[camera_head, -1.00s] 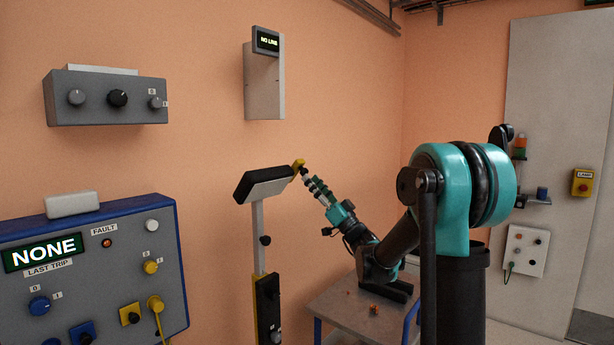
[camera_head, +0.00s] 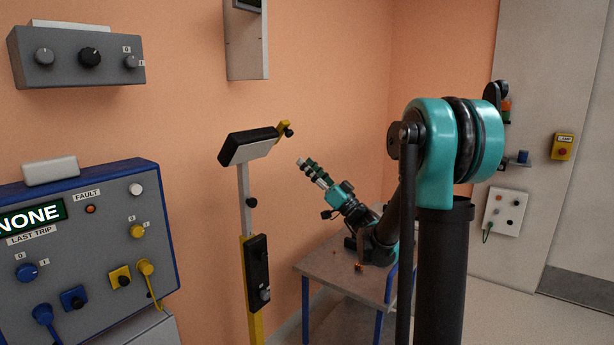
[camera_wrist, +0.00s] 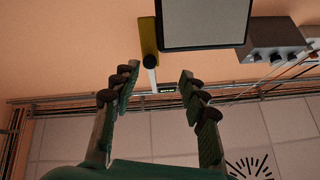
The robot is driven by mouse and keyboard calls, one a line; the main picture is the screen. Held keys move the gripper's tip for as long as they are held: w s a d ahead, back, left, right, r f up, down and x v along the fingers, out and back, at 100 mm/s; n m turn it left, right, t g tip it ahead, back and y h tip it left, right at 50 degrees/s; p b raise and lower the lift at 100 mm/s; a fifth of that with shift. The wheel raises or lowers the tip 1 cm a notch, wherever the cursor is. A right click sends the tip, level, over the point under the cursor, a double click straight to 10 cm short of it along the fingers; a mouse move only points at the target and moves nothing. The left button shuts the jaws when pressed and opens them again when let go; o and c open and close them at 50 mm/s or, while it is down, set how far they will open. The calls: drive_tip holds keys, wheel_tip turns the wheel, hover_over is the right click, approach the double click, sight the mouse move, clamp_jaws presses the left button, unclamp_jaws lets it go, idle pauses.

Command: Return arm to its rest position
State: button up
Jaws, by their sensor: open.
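My gripper (camera_head: 302,163) shows in the head view at the end of my teal and black arm, to the right of a post-mounted box. It also shows in the wrist view (camera_wrist: 158,82), with its two fingers spread apart and nothing between them. The dark and white box (camera_head: 250,147) on the post has a yellow bracket with a black knob (camera_head: 288,131) at its upper right corner. The gripper is apart from this knob, a little below and to its right. In the wrist view the yellow bracket (camera_wrist: 148,35) stands beyond the fingertips.
A grey table (camera_head: 325,268) stands below my arm with small orange bits on it. A control panel (camera_head: 90,240) reading NONE is at the left, under a grey knob box (camera_head: 75,58). A switch plate (camera_head: 503,214) is on the right wall. Open air lies around the gripper.

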drive_tip(key=s+a+f+m+g+h, duration=0.15)
drive_tip(key=s+f+g+h, duration=0.25)
drive_tip(key=s+f, duration=0.55)
drive_tip(key=s+a+f+g+h, duration=0.2)
drive_tip(key=s+f+g+h, duration=0.3)
drive_tip(key=f, duration=0.8)
drive_tip(key=s+d+f+m+h, duration=0.3)
drive_tip(key=s+d+f+h, duration=0.2)
drive_tip(key=s+d+f, duration=0.2)
drive_tip(key=s+d+f+m+g+h, duration=0.1)
drive_tip(key=s+d+f+m+h, duration=0.2)
drive_tip(key=d, duration=0.9)
drive_tip(key=s+f+h, duration=0.3)
drive_tip(key=s+f, duration=0.1)
drive_tip(key=f, duration=0.1)
drive_tip(key=shift+s+d+h, duration=0.25)
drive_tip(key=shift+s+h, duration=0.05)
drive_tip(key=shift+s, duration=0.1)
drive_tip(key=shift+o, duration=0.6)
drive_tip(key=shift+f+m, duration=0.1)
drive_tip(key=shift+m, duration=0.15)
